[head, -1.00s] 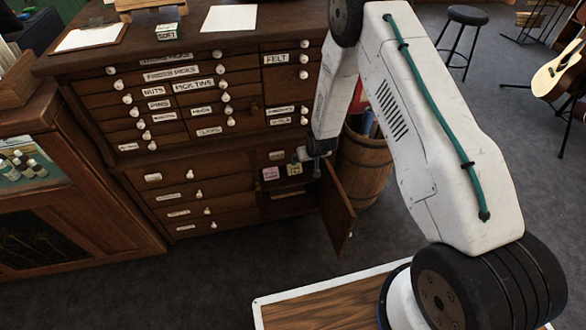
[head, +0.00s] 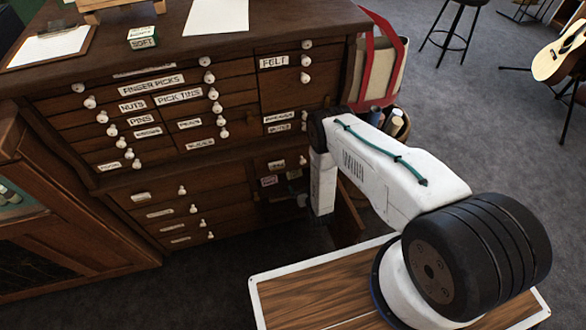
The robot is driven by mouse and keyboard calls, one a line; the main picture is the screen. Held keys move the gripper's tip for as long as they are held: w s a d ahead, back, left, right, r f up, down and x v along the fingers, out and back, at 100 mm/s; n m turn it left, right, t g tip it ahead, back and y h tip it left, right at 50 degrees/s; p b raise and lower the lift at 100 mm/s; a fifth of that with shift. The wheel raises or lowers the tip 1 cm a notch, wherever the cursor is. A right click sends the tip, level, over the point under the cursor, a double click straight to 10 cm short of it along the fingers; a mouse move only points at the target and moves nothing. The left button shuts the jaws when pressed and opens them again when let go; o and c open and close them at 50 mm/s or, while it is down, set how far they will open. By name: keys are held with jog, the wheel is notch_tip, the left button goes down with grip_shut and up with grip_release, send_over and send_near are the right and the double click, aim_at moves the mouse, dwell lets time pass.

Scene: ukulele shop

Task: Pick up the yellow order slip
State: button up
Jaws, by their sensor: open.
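The small open compartment (head: 268,194) is at the lower right of the dark wooden cabinet. A pale pink slip (head: 269,181) shows on its back, dim and small. I cannot make out the yellow order slip now; my gripper and forearm cover the area right of the pink slip. My gripper (head: 299,199) is at the compartment's opening, small, dark and partly hidden by my white arm link. It is open, and I see nothing held in it.
The compartment's open door (head: 347,221) stands out to the right, behind my arm. Labelled drawers (head: 185,120) fill the cabinet front. A red-handled tote bag (head: 380,65) stands right of the cabinet. Grey floor (head: 215,270) is clear in front.

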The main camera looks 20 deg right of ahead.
aim_at(294, 172)
jog(key=w, duration=0.2)
jog(key=w+a, duration=0.1)
jog(key=w, duration=0.3)
jog(key=shift+a, duration=0.35)
jog(key=w, duration=0.5)
jog(key=shift+f, duration=0.2)
jog(key=c, duration=1.1)
